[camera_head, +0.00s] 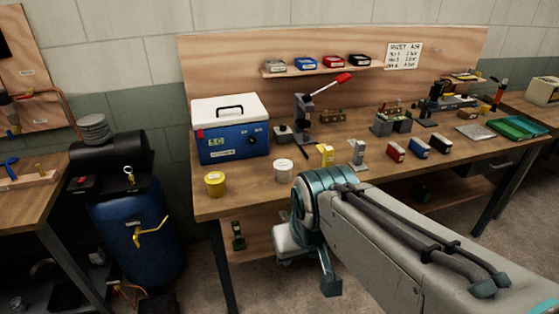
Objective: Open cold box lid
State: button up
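The cold box (233,143) is a blue box standing at the left end of the wooden workbench. Its white lid (228,103) is on and looks closed, with a black handle on top. A red piece shows at its left edge and a dark latch-like part on its right front. My arm reaches in from the lower right, and its wrist bends down in front of the bench edge. My gripper (318,270) hangs low in front of the bench, below and right of the cold box and apart from it. Its fingers are partly hidden, so its opening is unclear.
A yellow tub (215,184) and a white tub (284,171) stand in front of the box. A press with a red lever (305,115) stands to its right. A shelf (325,69) with small boxes hangs behind. A blue barrel (135,235) stands left of the bench.

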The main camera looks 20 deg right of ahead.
aim_at(208, 113)
jog(key=u, duration=0.15)
jog(key=i, duration=1.2)
jog(key=u, duration=0.4)
